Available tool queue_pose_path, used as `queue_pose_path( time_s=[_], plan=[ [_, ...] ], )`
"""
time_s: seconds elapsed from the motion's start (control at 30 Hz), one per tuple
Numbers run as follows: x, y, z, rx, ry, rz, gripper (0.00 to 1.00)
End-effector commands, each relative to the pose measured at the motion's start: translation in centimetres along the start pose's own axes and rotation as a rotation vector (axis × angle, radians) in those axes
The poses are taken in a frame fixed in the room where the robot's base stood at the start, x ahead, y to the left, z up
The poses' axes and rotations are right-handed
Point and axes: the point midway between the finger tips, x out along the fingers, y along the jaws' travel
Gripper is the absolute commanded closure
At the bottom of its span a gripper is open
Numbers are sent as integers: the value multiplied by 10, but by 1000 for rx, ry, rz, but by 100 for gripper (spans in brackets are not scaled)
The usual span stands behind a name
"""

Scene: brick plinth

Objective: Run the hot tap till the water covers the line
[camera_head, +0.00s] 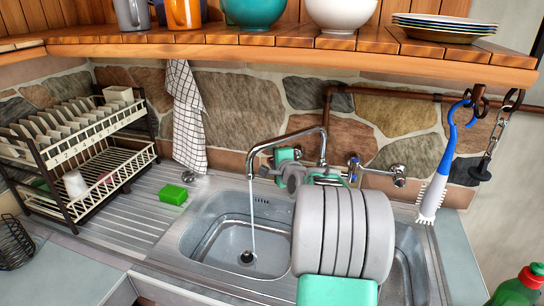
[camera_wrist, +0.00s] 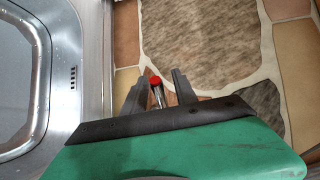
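The tap spout (camera_head: 290,135) arches over the left basin (camera_head: 200,225), and a thin stream of water (camera_head: 252,220) falls from it. The drain (camera_head: 246,257) shows dark at the bottom. I see no clear line or water level. In the wrist view, a metal tap handle with a red end (camera_wrist: 156,82) lies between the fingers of my gripper (camera_wrist: 158,76). The fingers stand apart, with gaps at the handle's sides; contact cannot be seen. In the head view, my gripper (camera_head: 290,172) is behind the spout, and it largely hides this tap.
A second tap (camera_head: 390,171) with a blue mark is right of the spout. A brush (camera_head: 435,185) and chain hang at the right. A green sponge (camera_head: 173,194) and dish rack (camera_head: 85,145) are left. A wooden shelf (camera_head: 300,52) with crockery overhangs the sink.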

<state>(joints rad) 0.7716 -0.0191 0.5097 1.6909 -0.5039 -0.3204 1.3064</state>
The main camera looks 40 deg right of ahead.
Motion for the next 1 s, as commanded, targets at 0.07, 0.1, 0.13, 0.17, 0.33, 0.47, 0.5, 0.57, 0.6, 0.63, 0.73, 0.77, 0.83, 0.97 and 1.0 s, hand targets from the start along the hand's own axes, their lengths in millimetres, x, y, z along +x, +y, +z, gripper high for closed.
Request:
queue_pose_path(
  time_s=[0.07, 0.1, 0.13, 0.17, 0.33, 0.47, 0.5, 0.57, 0.6, 0.63, 0.73, 0.77, 0.83, 0.97, 1.0],
  plan=[
    [-15, 2, -1, -1, 4, -2, 66],
    [-24, 1, -1, 0, 4, -2, 66],
    [-31, 1, -1, -1, 4, -3, 66],
    [-37, 2, -1, 0, 5, -2, 66],
    [-61, 1, -1, -1, 3, -1, 66],
    [-66, 0, 0, -1, 1, 0, 66],
    [-65, 0, 0, -1, 1, 0, 66],
    [-65, 0, 0, -1, 1, 0, 66],
    [-65, 0, 0, -1, 1, 0, 66],
    [-65, 0, 0, -1, 1, 0, 68],
    [-66, 1, -3, -36, -5, 5, 76],
    [-67, 1, -6, -64, -11, 8, 79],
    [-70, 2, -12, -168, -34, 16, 85],
    [-84, 5, -29, -472, -112, 13, 95],
    [-90, 4, -34, -577, -138, 1, 99]
  ],
)
